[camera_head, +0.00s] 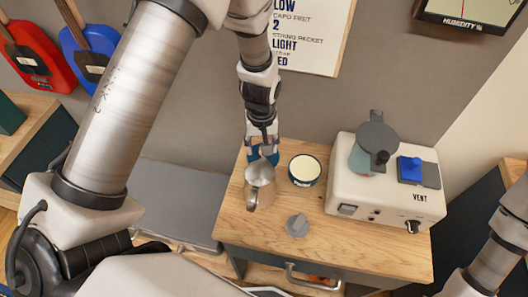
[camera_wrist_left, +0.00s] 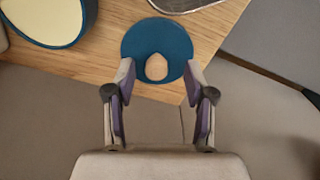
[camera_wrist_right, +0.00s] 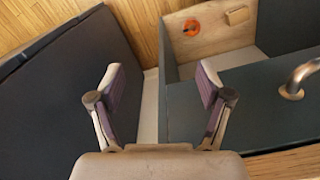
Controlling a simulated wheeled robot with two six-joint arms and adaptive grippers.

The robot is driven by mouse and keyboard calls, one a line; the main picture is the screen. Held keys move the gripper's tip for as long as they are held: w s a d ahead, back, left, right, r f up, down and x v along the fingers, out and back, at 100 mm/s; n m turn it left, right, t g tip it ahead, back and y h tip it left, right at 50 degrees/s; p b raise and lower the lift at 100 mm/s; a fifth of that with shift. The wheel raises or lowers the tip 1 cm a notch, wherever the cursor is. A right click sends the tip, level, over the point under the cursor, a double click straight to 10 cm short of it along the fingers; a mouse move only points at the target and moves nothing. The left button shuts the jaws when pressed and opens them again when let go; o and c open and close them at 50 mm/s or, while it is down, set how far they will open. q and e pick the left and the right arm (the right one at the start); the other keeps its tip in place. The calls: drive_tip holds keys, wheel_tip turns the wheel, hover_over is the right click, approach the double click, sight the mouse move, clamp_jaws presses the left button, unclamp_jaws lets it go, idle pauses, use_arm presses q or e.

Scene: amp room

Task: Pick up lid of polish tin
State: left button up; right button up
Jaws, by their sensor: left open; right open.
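The lid of the polish tin is a round blue disc (camera_wrist_left: 138,40) with a pale knob, near the table edge in the left wrist view. In the head view only a blue part of it (camera_head: 254,158) shows behind the steel jug, below my left gripper (camera_head: 263,143). My left gripper (camera_wrist_left: 159,72) is open, its fingertips on either side of the knob at the lid's near rim; contact cannot be told. The open polish tin (camera_head: 304,169), with cream contents, stands right of the lid; it also shows in the left wrist view (camera_wrist_left: 50,20). My right gripper (camera_wrist_right: 158,82) is open and empty.
A steel jug (camera_head: 259,188) stands just in front of the lid. A grey faceted object (camera_head: 297,225) lies nearer the front of the wooden table (camera_head: 255,232). A white VENT unit (camera_head: 382,198) stands at right. My right gripper is over a dark-fronted drawer (camera_wrist_right: 235,110).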

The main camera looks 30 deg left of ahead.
sight(274, 160)
use_arm(q)
drive_tip(key=f, duration=0.3)
drive_tip(key=shift+w+d, duration=0.15)
drive_tip(key=shift+w, duration=0.25)
drive_tip(key=shift+s, duration=0.15)
drive_tip(key=shift+s+r, duration=0.15)
drive_tip(key=shift+c, duration=1.4)
drive_tip(key=c, duration=0.6)
clamp_jaws()
use_arm(e)
drive_tip(key=shift+w+d+r, duration=0.1)
drive_tip(key=shift+w, duration=0.2)
